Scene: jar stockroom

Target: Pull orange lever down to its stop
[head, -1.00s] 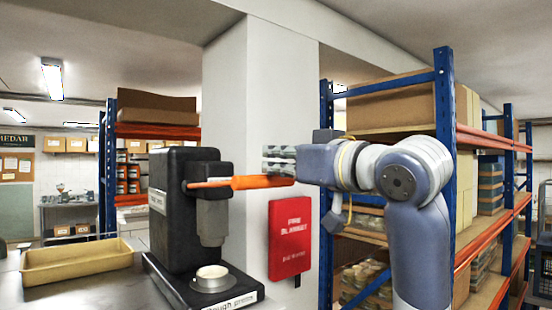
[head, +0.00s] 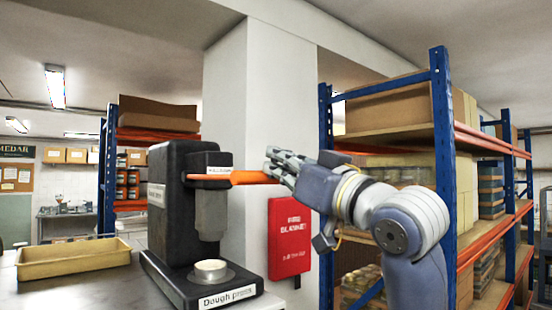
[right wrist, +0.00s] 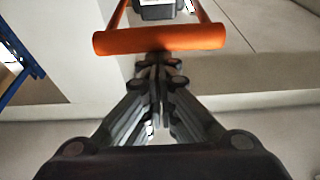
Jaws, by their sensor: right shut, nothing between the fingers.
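The black dough press (head: 170,215) stands on the metal table. Its orange lever (head: 245,178) sticks out to the right, roughly level. My right gripper (head: 272,155) is shut and empty, its fingertips at the lever's outer end, slightly above it in the head view. In the right wrist view the lever's orange crossbar (right wrist: 160,38) lies just beyond the closed fingertips (right wrist: 158,60). I cannot tell whether they touch. A round pale piece (head: 210,266) sits on the press base under the ram (head: 211,215). My left gripper is not in view.
An empty tan tray (head: 75,262) lies on the table left of the press. A red fire blanket box (head: 290,238) hangs on the white pillar (head: 240,100) behind. Blue and orange shelving (head: 440,140) with boxes stands close to my right arm.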

